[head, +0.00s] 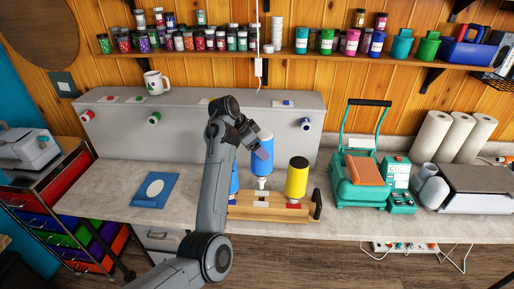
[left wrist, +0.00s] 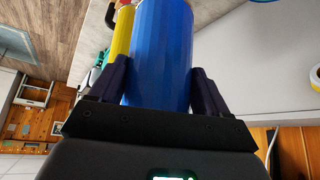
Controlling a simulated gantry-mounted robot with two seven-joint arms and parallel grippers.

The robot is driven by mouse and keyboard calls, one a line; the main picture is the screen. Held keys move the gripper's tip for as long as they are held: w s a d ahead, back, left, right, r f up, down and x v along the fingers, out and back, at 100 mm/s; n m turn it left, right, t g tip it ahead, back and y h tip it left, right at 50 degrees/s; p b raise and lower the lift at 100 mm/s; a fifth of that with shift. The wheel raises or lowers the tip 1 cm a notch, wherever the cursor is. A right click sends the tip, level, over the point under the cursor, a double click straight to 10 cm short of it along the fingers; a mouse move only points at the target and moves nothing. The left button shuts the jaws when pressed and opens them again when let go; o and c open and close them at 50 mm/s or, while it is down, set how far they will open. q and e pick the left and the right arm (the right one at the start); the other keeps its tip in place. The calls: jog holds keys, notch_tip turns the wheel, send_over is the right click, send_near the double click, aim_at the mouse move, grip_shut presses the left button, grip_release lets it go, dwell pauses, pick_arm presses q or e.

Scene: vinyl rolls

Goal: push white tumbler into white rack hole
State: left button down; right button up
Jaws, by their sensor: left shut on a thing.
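My left gripper (head: 256,147) is shut around a blue roll (head: 265,162) with a white lower end (head: 261,183); this seems to be the white tumbler. The roll is upright over the middle of the wooden rack (head: 240,212). Its white end is close to the rack top, near a white label (head: 261,204); I cannot tell whether it is in the hole. In the left wrist view the blue roll (left wrist: 160,55) fills the gap between the fingers (left wrist: 160,85). My right gripper is not in view.
A yellow roll (head: 297,177) stands at the rack's right by a red label (head: 293,206). Another blue roll (head: 234,181) stands left, partly behind my arm. The grey board (head: 200,135) is behind, and a teal press (head: 358,185) stands to the right.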

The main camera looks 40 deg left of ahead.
aim_at(257, 160)
pick_arm(q)
jog(key=shift+w+a, duration=0.15)
dwell(0.3)
jog(key=shift+f+b, duration=0.4)
jog(key=shift+f, duration=0.65)
jog(key=shift+f+b, duration=0.55)
jog(key=shift+f, duration=1.4)
jog(key=shift+p, duration=0.3)
